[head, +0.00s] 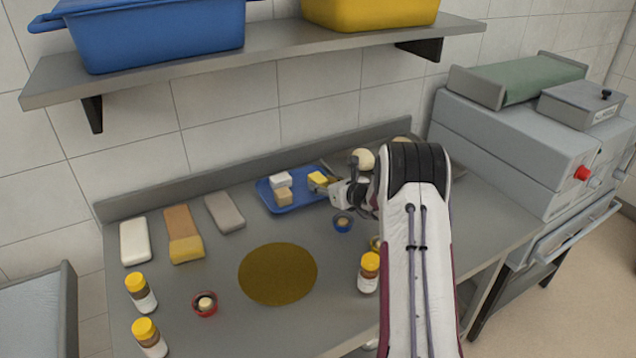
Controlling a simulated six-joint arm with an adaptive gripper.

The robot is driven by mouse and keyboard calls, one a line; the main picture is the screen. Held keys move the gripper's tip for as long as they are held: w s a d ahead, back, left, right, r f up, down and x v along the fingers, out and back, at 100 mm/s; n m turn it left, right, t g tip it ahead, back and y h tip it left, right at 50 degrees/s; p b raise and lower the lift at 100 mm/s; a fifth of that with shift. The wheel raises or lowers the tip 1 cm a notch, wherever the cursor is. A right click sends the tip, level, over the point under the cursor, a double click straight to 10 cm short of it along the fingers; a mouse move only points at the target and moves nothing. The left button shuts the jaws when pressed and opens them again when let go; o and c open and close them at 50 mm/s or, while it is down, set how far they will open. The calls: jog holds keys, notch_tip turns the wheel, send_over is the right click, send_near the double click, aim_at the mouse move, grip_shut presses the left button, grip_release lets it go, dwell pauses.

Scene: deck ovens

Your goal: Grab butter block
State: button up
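A yellow block (317,177), which looks like the butter block, is at the right part of a small blue tray (300,203) near the back of the steel counter. A white block (280,180) and a tan block (283,197) are to its left on the same tray. My gripper (328,181) is at the right side of the yellow block, very close to it. Its fingers are small and partly hidden, so I cannot tell whether they touch the block or how far apart they are. My arm comes in from the lower right.
Pale dough balls (362,160) are behind my gripper. A round brown mat (278,274) lies mid-counter. A shelf (260,60) with bins overhangs the back; an oven (520,140) stands right.

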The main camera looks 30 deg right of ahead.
jog(key=shift+w+f, duration=0.2)
jog(key=shift+w, duration=0.3)
jog(key=c, duration=0.9)
